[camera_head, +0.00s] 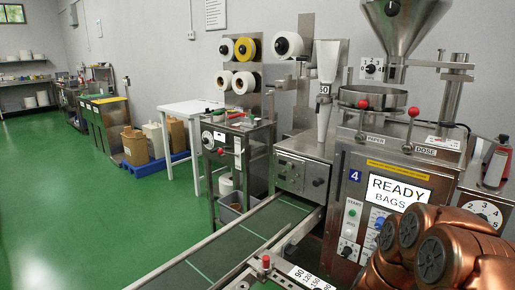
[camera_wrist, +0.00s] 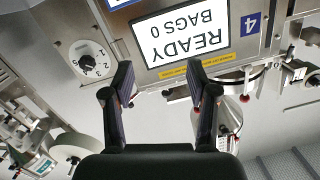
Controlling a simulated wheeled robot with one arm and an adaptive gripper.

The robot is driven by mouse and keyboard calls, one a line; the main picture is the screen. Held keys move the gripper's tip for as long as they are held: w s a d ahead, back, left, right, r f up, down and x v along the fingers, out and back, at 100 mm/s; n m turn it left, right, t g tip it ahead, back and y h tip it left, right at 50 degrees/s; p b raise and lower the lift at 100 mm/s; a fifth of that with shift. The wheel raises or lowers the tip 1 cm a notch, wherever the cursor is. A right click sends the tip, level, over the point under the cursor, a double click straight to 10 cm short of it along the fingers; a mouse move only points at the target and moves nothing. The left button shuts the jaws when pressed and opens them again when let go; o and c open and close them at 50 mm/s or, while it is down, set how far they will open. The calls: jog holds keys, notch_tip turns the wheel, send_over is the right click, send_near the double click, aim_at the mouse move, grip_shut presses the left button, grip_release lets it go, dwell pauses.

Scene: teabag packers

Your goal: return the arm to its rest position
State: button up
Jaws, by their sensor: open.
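My gripper (camera_wrist: 160,90) shows in the wrist view with its two dark fingers spread apart and nothing between them. Its picture is upside down, with the machine's "READY BAGS 0" display (camera_wrist: 180,35) just beyond the fingertips. In the head view my copper-coloured arm (camera_head: 432,250) is folded at the lower right, in front of the packing machine. The gripper itself is not visible in the head view.
The packing machine (camera_head: 340,215) with its funnel (camera_head: 405,25), red-knobbed levers and dials stands close on the right. A conveyor (camera_head: 225,245) runs along the front. The green floor (camera_head: 60,215) at left is clear.

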jog(key=a+f+n+g+y, duration=0.1)
jog(key=a+f+n+y, duration=0.15)
jog(key=a+y, duration=0.6)
jog(key=s+a+n+g+y, duration=0.3)
jog(key=s+a+n+g, duration=0.25)
jog(key=s+a, duration=0.9)
jog(key=s+r+n+g, duration=0.1)
jog(key=s+g, duration=0.2)
jog(key=s, duration=0.7)
jog(key=s+r+n+g+h, duration=0.1)
jog(key=s+g, duration=0.2)
jog(key=s, duration=0.6)
jog(key=s+r+n+g, duration=0.15)
jog(key=s+g, duration=0.25)
jog(key=s, duration=0.6)
notch_tip(320, 180, down, 11)
jog(key=w+b, duration=0.2)
jog(key=b, duration=0.8)
notch_tip(320, 180, up, 26)
jog(key=s+d+m+t+p, duration=0.1)
jog(key=p, duration=2.2)
jog(key=shift+f+p, duration=0.25)
jog(key=shift+p, duration=0.05)
